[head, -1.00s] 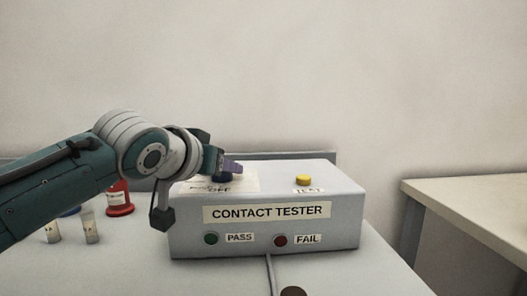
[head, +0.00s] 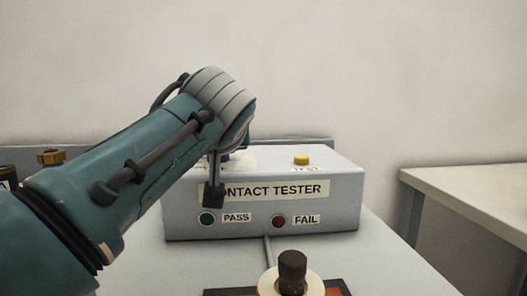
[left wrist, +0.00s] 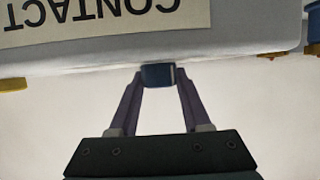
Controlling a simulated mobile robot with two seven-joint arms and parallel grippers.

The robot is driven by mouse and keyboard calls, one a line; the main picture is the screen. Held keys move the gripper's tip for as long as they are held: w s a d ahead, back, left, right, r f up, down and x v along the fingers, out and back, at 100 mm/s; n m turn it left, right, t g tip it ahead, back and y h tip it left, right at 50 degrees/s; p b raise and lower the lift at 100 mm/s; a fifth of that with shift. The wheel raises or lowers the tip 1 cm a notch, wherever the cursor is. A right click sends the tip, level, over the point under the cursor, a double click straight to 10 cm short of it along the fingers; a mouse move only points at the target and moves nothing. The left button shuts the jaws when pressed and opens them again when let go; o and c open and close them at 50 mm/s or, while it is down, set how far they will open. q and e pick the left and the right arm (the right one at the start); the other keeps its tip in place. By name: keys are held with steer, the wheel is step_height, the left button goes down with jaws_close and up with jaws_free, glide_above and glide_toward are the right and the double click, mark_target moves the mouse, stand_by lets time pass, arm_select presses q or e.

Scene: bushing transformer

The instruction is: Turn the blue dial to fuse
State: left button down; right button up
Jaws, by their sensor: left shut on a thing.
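The blue dial (left wrist: 158,75) is on top of the grey contact tester box (head: 345,195). In the left wrist view it sits between the two purple fingers of my left gripper (left wrist: 158,80), which is shut on it. In the head view my left arm hides the dial, the fingers and most of the dial's label sheet, so I cannot read where the dial points. My right gripper is in neither current view.
The yellow test button (head: 301,160) is on the box's right top. Green pass (head: 207,219) and red fail (head: 278,221) lamps are on its front. A brown-topped cream part (head: 292,270) stands in front, near the box's cable. A side table (head: 470,185) is at right.

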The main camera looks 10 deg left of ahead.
arm_select(q)
steer(key=shift+c, duration=1.8)
jaws_free()
steer(key=p+v, duration=0.1)
steer(key=v, duration=0.9)
